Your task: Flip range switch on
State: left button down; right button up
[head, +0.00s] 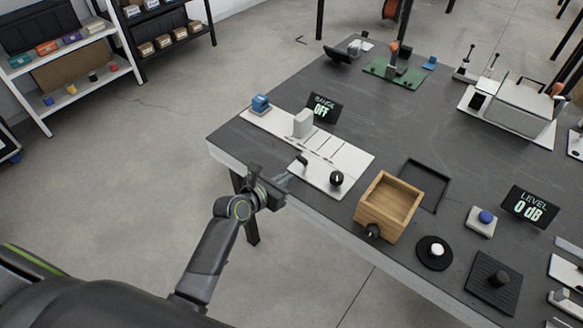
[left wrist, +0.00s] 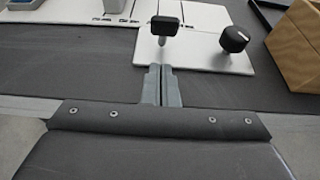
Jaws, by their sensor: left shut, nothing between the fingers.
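The range display (head: 322,108) stands on the table and reads "RANGE OFF". In front of it, a white plate (head: 322,176) carries a small black-topped switch (head: 301,160) and a round black knob (head: 336,178). In the left wrist view the black-topped switch (left wrist: 165,27) stands upright just beyond my fingertips, with the knob (left wrist: 233,40) to its right. My left gripper (head: 287,181) is shut and empty at the table's front edge. Its closed fingers (left wrist: 162,85) point at the switch, with no contact visible. My right gripper is not in view.
A wooden box (head: 388,206) with a front knob stands right of the plate. A white panel (head: 275,130) with a grey block (head: 303,123) and a blue-topped part (head: 260,104) lies behind and left. The dark tabletop (head: 255,158) is bare at the left front.

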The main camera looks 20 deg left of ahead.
aim_at(300, 157)
pick_arm(q)
jog(key=shift+w+d+r+p, duration=0.25)
jog(key=shift+w+r, duration=0.2)
jog(key=shift+w, duration=0.4)
jog(key=shift+w+d+r+p, duration=0.15)
jog(key=shift+w+d+r, duration=0.2)
jog(key=shift+w, duration=0.45)
jog(key=shift+w+r+p, duration=0.2)
jog(key=shift+r+p, duration=0.3)
jog(key=shift+p, duration=0.55)
jog(key=w+r+p, duration=0.1)
jog(key=p, duration=0.1)
jog(key=w+p, duration=0.1)
jog(key=p, duration=0.2)
jog(key=shift+d+r, duration=0.4)
jog(key=shift+w+d+r+p, duration=0.1)
jog(key=shift+w+d+p, duration=0.05)
jog(key=shift+w+p, duration=0.25)
jog(key=shift+w+d+r+p, duration=0.1)
jog(key=shift+w+p, duration=0.2)
jog(key=shift+p, duration=0.2)
jog(key=shift+f, duration=0.25)
jog(key=shift+r, duration=0.15)
jog(key=shift+r+p, duration=0.75)
jog(key=shift+p, duration=0.1)
